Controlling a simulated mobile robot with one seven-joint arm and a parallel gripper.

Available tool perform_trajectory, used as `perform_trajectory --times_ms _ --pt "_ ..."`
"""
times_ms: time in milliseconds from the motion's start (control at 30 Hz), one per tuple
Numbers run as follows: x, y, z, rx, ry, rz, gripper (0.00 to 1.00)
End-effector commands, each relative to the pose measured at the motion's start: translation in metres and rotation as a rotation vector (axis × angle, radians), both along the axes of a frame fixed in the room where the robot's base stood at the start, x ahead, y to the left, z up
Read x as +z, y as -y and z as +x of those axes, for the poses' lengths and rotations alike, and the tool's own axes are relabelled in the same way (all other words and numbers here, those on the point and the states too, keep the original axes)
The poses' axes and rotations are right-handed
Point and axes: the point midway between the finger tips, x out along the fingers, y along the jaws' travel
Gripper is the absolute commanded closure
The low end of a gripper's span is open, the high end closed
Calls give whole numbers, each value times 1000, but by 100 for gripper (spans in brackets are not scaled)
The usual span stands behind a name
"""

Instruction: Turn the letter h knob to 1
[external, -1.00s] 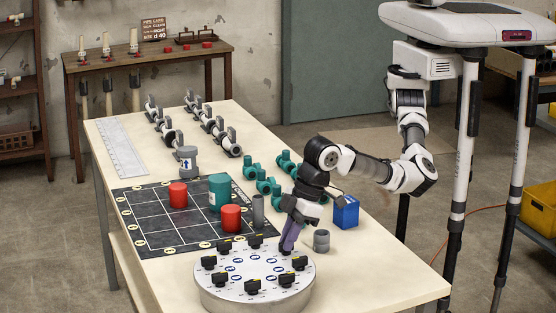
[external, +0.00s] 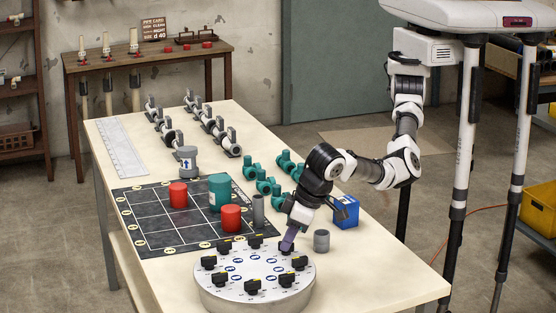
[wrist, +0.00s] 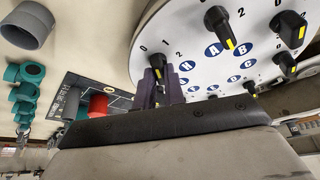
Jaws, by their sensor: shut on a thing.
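The round grey-white dial plate (external: 255,290) stands at the table's near end, with several black knobs around its rim and blue letter discs inside them. My gripper (external: 288,244) points down at the knob on the plate's far right side, its purple fingers shut on that knob. In the wrist view my gripper's fingers (wrist: 158,84) are beside the blue H disc (wrist: 186,66), where the letter h knob sits. The neighbouring A knob (wrist: 221,27) has a yellow pointer mark.
A grey ring (external: 321,240) and a blue box (external: 345,211) stand close to the right of my gripper. Teal fittings (external: 265,182) and a dark grid mat (external: 150,222) with red and teal cylinders lie behind the plate. The table's right front corner is clear.

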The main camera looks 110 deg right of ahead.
Motion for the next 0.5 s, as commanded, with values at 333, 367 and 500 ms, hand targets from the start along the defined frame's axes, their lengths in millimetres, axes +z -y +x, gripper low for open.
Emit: perform_trajectory --times_ms 333,367,500 --pt "1 0 2 -294 1 -3 100" --pt "1 0 2 -314 0 -3 100" --pt "1 -1 3 -394 1 -2 100"
